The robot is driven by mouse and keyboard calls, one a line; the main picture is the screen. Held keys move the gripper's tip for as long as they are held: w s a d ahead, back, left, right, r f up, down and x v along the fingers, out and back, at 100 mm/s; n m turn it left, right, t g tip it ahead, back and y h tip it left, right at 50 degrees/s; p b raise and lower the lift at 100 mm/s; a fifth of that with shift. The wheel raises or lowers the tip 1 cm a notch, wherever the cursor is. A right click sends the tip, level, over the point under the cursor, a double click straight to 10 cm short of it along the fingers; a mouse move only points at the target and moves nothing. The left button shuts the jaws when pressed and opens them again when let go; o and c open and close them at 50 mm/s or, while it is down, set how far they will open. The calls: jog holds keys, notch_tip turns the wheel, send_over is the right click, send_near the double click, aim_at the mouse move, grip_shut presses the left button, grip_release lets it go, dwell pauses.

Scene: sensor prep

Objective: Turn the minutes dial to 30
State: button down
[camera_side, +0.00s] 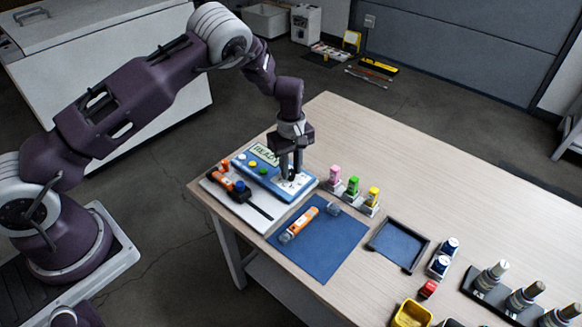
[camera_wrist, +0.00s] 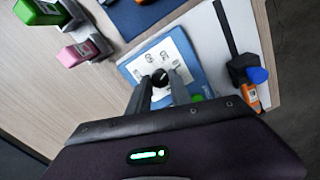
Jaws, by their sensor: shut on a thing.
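The blue timer panel (camera_side: 255,175) lies on the table near its left corner, with a display reading "READY" (camera_side: 264,154) and several coloured buttons. The minutes dial (camera_wrist: 160,78) is a dark knob on a white numbered plate (camera_wrist: 151,57) at one end of the panel. My gripper (camera_side: 290,176) points down over that plate, and in the wrist view its two fingers (camera_wrist: 162,88) are closed around the knob. The fingers hide the knob in the side view. The knob's pointing direction and the plate's numbers are too small to read surely.
An orange and black tool (camera_side: 236,190) lies on a white board left of the panel. A blue mat (camera_side: 325,240) holds an orange cylinder (camera_side: 299,225). Pink (camera_side: 334,173), green and yellow bottles stand right of the panel. An empty dark tray (camera_side: 399,246) sits farther right.

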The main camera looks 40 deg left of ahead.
aim_at(291, 172)
jog(key=shift+n, duration=1.9)
jog(key=c, duration=1.2)
grip_release()
jog(key=shift+o, duration=0.2)
jog(key=shift+r, duration=0.1)
notch_tip(291, 172, up, 7)
